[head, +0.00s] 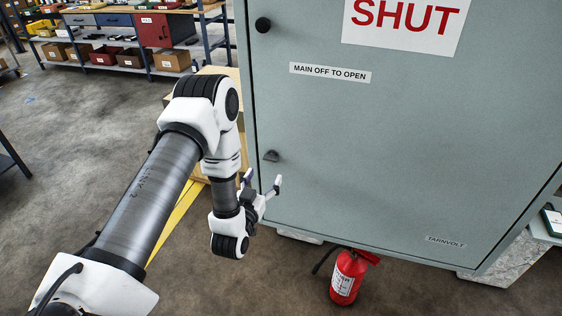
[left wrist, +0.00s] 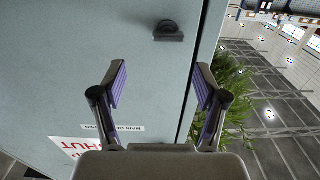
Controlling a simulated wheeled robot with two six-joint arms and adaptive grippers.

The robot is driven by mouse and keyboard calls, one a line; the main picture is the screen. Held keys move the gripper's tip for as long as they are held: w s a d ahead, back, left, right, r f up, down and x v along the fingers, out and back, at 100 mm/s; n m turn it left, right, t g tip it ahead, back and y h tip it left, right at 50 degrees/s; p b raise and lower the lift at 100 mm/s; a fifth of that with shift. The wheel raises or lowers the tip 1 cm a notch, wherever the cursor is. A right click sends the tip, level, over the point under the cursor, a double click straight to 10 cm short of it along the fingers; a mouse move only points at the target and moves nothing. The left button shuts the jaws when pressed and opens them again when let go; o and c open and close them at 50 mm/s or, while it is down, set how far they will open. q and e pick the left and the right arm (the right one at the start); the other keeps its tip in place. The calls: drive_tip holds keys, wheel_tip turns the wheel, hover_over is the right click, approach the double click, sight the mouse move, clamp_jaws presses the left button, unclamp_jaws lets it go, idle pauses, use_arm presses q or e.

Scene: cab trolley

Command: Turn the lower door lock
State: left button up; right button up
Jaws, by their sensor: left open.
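The lower door lock (head: 271,156) is a small dark knob with a flat wing, low on the grey-green cabinet door (head: 400,130) near its left edge. In the left wrist view the lower lock (left wrist: 169,32) shows ahead of the fingertips, its wing lying across the picture. My left gripper (head: 263,181) is open and empty, just below and left of the lock in the head view. In the left wrist view its two purple-padded fingers (left wrist: 162,83) are spread apart, with the lock beyond them, not between them. My right gripper is not in view.
A round black upper lock (head: 263,25) sits higher on the door, with a white label (head: 330,73) and a SHUT sign (head: 405,22) nearby. A red fire extinguisher (head: 346,278) stands below the cabinet. A wooden crate (head: 205,165) is behind my arm. A green plant (left wrist: 232,85) shows beyond the cabinet edge.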

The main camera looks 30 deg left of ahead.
sight(269, 159)
use_arm(q)
drive_tip(key=x, duration=0.2)
drive_tip(key=p+x, duration=0.1)
drive_tip(key=x, duration=0.2)
drive_tip(key=p+x, duration=0.1)
drive_tip(key=x, duration=0.2)
drive_tip(key=shift+w+a, duration=0.1)
drive_tip(key=shift+a, duration=0.25)
drive_tip(key=shift+a+f, duration=0.2)
drive_tip(key=shift+a, duration=0.1)
drive_tip(key=c, duration=1.2)
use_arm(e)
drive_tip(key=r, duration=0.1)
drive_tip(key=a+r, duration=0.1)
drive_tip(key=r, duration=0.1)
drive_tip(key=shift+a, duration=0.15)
